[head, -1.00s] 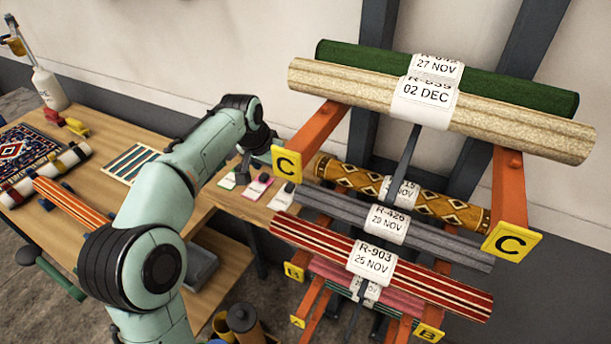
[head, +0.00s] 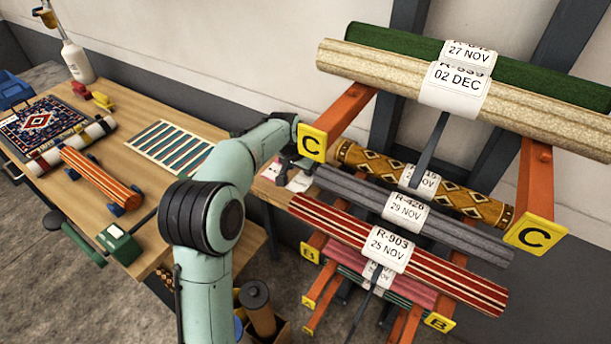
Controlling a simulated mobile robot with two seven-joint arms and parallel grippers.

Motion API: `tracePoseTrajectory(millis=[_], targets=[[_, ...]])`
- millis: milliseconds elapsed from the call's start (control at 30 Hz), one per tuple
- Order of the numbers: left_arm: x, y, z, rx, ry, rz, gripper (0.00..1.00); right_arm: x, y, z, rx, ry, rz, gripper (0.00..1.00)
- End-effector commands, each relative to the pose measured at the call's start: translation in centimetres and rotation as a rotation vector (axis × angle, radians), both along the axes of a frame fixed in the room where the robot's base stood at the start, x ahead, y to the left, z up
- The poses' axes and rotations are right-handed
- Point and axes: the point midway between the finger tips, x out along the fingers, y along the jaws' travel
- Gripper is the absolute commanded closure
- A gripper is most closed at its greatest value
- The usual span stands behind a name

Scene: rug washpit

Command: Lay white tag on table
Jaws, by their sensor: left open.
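The wooden table (head: 143,192) runs along the wall at left and behind my left arm. A white tag (head: 299,181) lies on the table's right end, beside the rack. Part of a pink-edged tag (head: 271,169) shows just left of it. My left gripper (head: 284,172) is open over these tags, mostly hidden by its own arm and the rack's upper-left C sign. Whether the fingers touch a tag cannot be told. My right gripper is not in view.
A rack with rolled, tagged rugs and orange arms (head: 352,112) stands close right of the gripper. The table also bears a striped sample (head: 170,147), an orange striped roll (head: 100,178), a patterned rug (head: 40,122) and a green box (head: 119,243). Bare wood lies between them.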

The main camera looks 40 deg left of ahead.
Motion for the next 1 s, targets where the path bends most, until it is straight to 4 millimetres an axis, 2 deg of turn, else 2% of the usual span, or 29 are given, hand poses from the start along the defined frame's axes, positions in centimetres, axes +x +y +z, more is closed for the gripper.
tracePoseTrajectory(millis=[100,333,367,500,533,867,1000], targets=[[0.3,0.1,-1.0,0.0,0.001,0.001,0.12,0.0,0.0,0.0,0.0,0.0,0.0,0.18],[0.4,0.1,-1.2,0.001,0.0,0.001,0.12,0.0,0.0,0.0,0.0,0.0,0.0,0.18],[0.4,0.1,-1.1,0.001,0.0,0.001,0.18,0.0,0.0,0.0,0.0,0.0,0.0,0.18],[0.4,0.1,-1.1,0.0,0.0,0.001,0.64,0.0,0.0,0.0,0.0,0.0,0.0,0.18],[0.4,0.1,-1.1,0.0,0.0,0.0,0.71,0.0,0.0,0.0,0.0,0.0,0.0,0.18],[0.4,0.1,-1.0,0.0,-0.001,0.0,0.71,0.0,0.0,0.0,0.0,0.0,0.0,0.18],[0.5,0.1,-0.1,0.0,-0.002,0.0,0.71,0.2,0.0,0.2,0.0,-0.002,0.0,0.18]])
